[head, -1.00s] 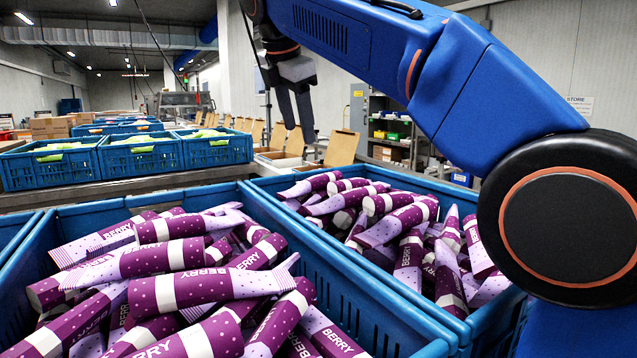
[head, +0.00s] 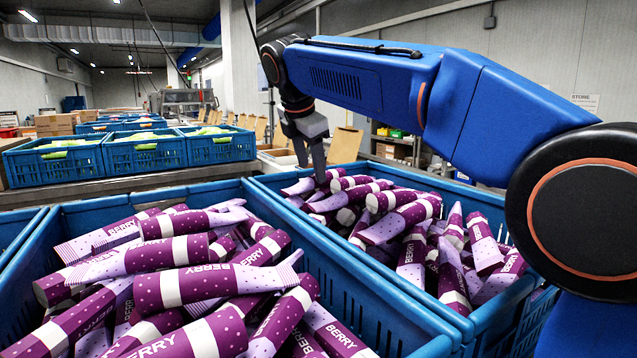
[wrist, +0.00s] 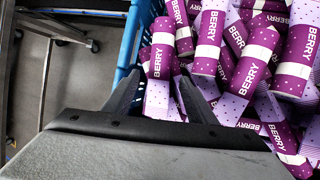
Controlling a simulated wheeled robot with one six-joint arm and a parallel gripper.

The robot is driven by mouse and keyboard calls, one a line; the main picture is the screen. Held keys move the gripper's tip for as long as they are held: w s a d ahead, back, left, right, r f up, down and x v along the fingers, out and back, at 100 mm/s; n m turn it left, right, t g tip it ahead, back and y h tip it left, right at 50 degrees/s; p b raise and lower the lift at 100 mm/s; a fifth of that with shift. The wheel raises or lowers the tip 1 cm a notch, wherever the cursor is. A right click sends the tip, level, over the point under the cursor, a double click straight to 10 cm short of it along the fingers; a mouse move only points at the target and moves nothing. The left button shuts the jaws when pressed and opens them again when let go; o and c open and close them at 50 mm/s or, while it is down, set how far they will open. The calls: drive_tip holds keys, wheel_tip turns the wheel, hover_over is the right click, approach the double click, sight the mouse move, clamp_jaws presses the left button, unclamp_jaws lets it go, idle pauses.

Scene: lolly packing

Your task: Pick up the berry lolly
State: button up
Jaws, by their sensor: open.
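Purple and lilac berry lollies, with white bands and BERRY print, fill the right blue crate (head: 385,285) in a jumbled heap. My gripper (head: 312,168) is low at the far left corner of this heap, pointing down. In the wrist view my gripper (wrist: 158,82) is open, with its two dark fingers apart. A berry lolly (wrist: 158,98) shows between and beyond the fingers, close to the crate's wall; it is partly hidden by the gripper body. I cannot tell whether the fingers touch it. In the head view the lolly nearest the fingertips (head: 300,187) lies at the heap's far left edge.
A second blue crate (head: 350,290) full of berry lollies stands at left, its wall beside the right crate. Open cardboard boxes (head: 345,146) are behind my gripper. Bare floor (wrist: 85,75) shows left of the crate.

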sight(314, 176)
drive_tip(key=x, duration=0.2)
drive_tip(key=shift+w+d+f, duration=0.15)
drive_tip(key=shift+w+f, duration=0.15)
drive_tip(key=shift+f, duration=0.4)
drive_tip(key=shift+c, duration=0.5)
drive_tip(key=shift+w+f, duration=0.1)
drive_tip(key=shift+f, duration=0.05)
drive_tip(key=c, duration=1)
clamp_jaws()
